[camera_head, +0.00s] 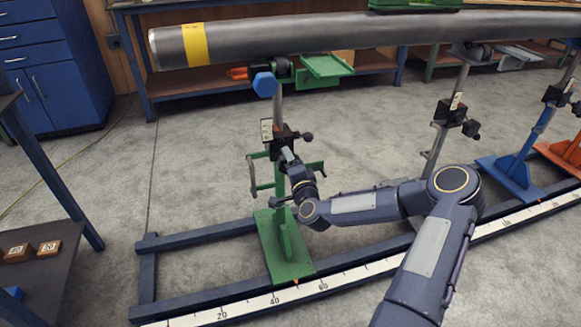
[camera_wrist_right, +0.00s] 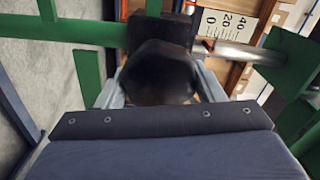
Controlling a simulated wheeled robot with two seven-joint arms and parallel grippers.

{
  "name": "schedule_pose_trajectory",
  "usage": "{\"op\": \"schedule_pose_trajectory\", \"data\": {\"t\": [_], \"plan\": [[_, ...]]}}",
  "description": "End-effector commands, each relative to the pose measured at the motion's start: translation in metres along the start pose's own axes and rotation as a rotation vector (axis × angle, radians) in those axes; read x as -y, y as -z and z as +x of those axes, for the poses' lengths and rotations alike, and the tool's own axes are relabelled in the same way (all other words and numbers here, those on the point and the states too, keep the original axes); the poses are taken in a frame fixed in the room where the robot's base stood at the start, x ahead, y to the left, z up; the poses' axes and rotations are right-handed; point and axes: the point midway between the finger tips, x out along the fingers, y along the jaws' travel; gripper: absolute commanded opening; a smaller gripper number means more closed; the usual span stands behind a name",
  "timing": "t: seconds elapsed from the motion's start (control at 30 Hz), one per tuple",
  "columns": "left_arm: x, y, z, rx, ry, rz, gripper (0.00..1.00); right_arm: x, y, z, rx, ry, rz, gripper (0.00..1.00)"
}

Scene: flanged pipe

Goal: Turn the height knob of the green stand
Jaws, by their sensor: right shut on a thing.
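The green stand (camera_head: 287,255) stands on the floor rail at centre left, with a steel post and a black clamp block below the pipe. My right gripper (camera_head: 287,153) reaches it from the front, just below the block. In the right wrist view, a black faceted knob (camera_wrist_right: 160,72) sits between the two grey fingers, and the gripper (camera_wrist_right: 158,90) is shut on it. The gripper's body hides the knob in the head view. A white height scale (camera_wrist_right: 226,25) shows beside the post. My left gripper is not in view.
A grey pipe (camera_head: 290,41) with a yellow band lies across the stand tops. A blue stand (camera_head: 512,172) and others are at right. A dark table (camera_head: 50,275) is at left. Floor left of the stand is clear.

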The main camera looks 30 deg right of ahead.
Motion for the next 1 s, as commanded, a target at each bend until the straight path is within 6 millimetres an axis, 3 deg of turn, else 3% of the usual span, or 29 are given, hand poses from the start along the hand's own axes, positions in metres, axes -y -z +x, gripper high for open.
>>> {"op": "schedule_pose_trajectory", "data": {"t": [0.6,1.0], "plan": [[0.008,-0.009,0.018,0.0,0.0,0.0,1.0,-0.004,0.0,0.0,-0.003,0.0,0.543,0.39],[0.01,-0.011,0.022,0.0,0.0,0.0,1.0,-0.004,0.0,0.0,-0.002,0.0,0.707,0.39]]}}
